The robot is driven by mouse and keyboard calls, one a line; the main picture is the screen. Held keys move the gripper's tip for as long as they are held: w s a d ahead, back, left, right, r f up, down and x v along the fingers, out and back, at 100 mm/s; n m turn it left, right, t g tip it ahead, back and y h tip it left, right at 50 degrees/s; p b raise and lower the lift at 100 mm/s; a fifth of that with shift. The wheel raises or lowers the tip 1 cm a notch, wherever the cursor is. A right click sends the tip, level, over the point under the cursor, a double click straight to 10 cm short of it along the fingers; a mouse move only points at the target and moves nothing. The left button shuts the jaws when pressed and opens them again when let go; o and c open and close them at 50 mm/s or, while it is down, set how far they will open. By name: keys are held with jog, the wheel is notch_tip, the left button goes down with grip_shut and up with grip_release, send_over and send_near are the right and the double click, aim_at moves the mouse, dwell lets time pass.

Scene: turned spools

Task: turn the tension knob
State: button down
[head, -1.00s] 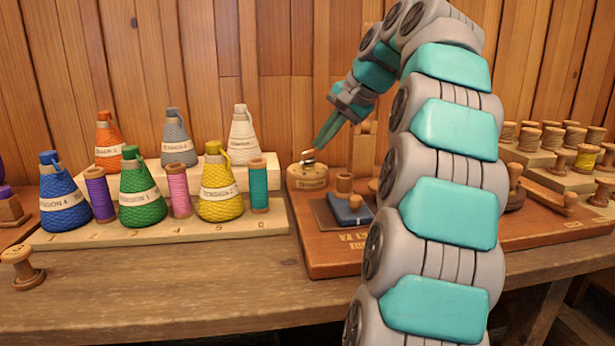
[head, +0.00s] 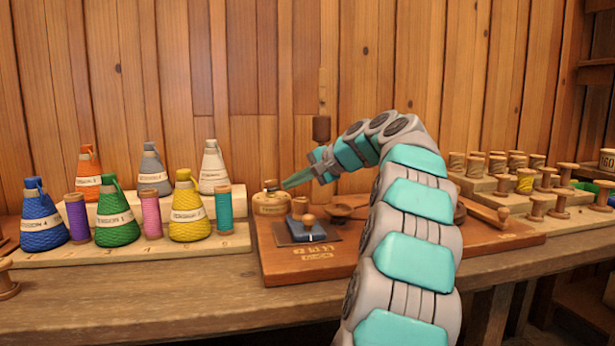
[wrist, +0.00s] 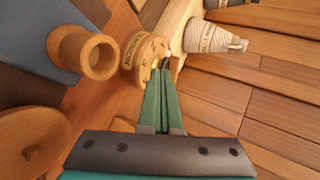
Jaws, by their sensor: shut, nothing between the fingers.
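The tension knob (head: 272,206) is a round, light wooden piece with a label on its side, at the left back of the reddish wooden board (head: 285,262). A small peg stands on top of it. It also shows in the wrist view (wrist: 143,58), seen from the side. My gripper (head: 286,185) has its green fingers shut together and empty, reaching in from the right at the knob's top. In the wrist view my fingertips (wrist: 164,78) are right beside the knob's rim and a small shiny pin; I cannot tell if they touch.
A blue block (head: 306,229) and a wooden spool (wrist: 90,52) sit close to the knob. Coloured thread cones and spools stand on a stepped rack (head: 160,246) at the left. Wooden spools fill stepped stands at the right. A plank wall (head: 240,90) is behind.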

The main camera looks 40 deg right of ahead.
aim_at(270, 185)
jog(key=shift+w+a+f, duration=0.1)
jog(key=shift+w+a, duration=0.15)
jog(key=shift+w, duration=0.8)
jog(key=shift+w+a, duration=0.2)
jog(key=shift+w, duration=0.8)
